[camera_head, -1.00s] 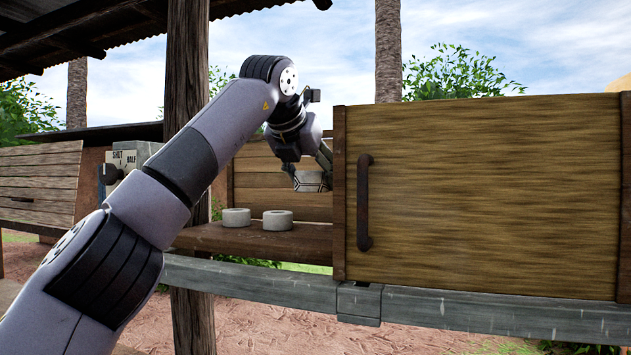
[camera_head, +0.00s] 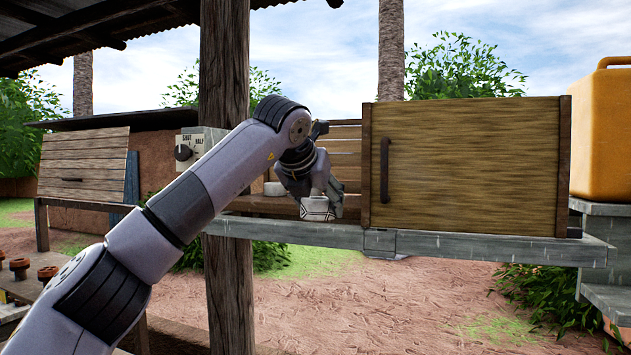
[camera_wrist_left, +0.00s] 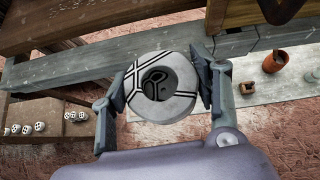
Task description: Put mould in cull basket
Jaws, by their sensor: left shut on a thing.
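My left gripper (camera_head: 320,203) is shut on a pale round mould (camera_head: 317,209) in front of the shelf edge. In the left wrist view the mould (camera_wrist_left: 162,86) is a thick white ring with black lines and a dark central hole. The left gripper's fingers (camera_wrist_left: 162,92) press on its two sides. Another pale ring (camera_head: 274,188) sits on the wooden shelf (camera_head: 262,204), partly hidden by my arm. I cannot make out a cull basket. My right gripper is not in view.
A wooden door panel with a dark handle (camera_head: 465,152) stands right of the gripper. A wooden post (camera_head: 226,270) rises behind my arm. A grey beam (camera_head: 300,232) runs below the shelf. The wrist view shows an orange pot (camera_wrist_left: 274,61) and several small patterned pieces (camera_wrist_left: 25,129).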

